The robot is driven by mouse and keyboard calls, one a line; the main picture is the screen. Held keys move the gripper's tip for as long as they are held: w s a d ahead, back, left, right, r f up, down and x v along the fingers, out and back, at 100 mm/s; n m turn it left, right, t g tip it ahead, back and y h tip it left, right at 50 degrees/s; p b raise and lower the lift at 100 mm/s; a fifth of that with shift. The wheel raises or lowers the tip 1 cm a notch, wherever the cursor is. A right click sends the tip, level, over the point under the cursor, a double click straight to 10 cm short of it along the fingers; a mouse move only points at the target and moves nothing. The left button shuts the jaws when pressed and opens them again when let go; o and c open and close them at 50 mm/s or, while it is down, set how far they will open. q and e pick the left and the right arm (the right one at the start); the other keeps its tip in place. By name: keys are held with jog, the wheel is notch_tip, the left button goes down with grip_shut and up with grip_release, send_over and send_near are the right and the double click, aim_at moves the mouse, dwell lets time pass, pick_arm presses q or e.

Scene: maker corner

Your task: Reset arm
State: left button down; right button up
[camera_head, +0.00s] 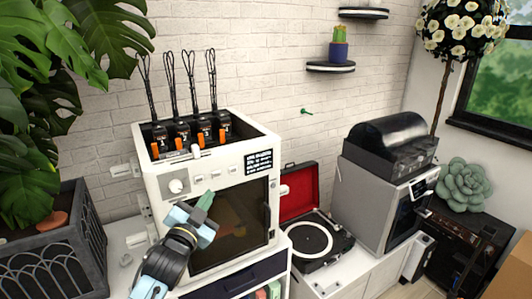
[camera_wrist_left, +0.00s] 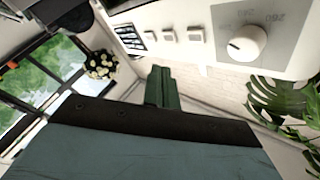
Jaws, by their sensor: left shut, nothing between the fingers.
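My left arm comes in from the bottom of the head view. Its gripper (camera_head: 205,201) is raised in front of the white machine, over the upper left of its dark front window. The green fingers are together and hold nothing. In the left wrist view the closed fingers (camera_wrist_left: 162,88) show beyond the dark gripper body. The white machine (camera_head: 158,190) has a round knob (camera_head: 178,186), a row of buttons and a small dark display (camera_head: 258,161). The knob also shows in the wrist view (camera_wrist_left: 247,42). My right gripper is in neither view.
A record player (camera_head: 322,262) with a red-lined lid stands right of the machine. A silver appliance (camera_head: 375,205) stands farther right. A dark planter (camera_head: 85,235) with a large leafy plant is at the left. Several numbered cartridges with black cables sit in the machine's top.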

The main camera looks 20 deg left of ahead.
pick_arm(q)
jog(key=s+d+f+n+g+b, duration=0.1)
jog(key=s+f+g+b, duration=0.1)
jog(key=f, duration=1)
jog(key=s+f+g+b, duration=0.1)
jog(key=f+g+b, duration=0.15)
jog(key=f, duration=0.95)
jog(key=s+d+f+n+g+b, duration=0.15)
jog(key=s+f, duration=0.25)
jog(key=f, duration=0.4)
jog(key=s+d+f+g, duration=0.1)
jog(key=s+f+g, duration=0.1)
jog(key=s+f, duration=0.35)
jog(key=s+d+f+g+b, duration=0.1)
jog(key=s+f+g, duration=0.1)
jog(key=f, duration=0.7)
jog(key=s+d+f+g+b, duration=0.1)
jog(key=s+f+g, duration=0.2)
jog(key=s+f, duration=0.5)
jog(key=s+d+f+n+g+h+b, duration=0.1)
jog(key=s+f, duration=0.6)
jog(key=s, duration=0.9)
jog(key=s+d+f+g+b, duration=0.2)
jog(key=s+f, duration=0.6)
jog(key=s, duration=0.4)
jog(key=g+b, duration=0.1)
jog(key=g, duration=0.1)
jog(key=shift+f+n+g, duration=0.3)
jog(key=shift+f+n, duration=0.05)
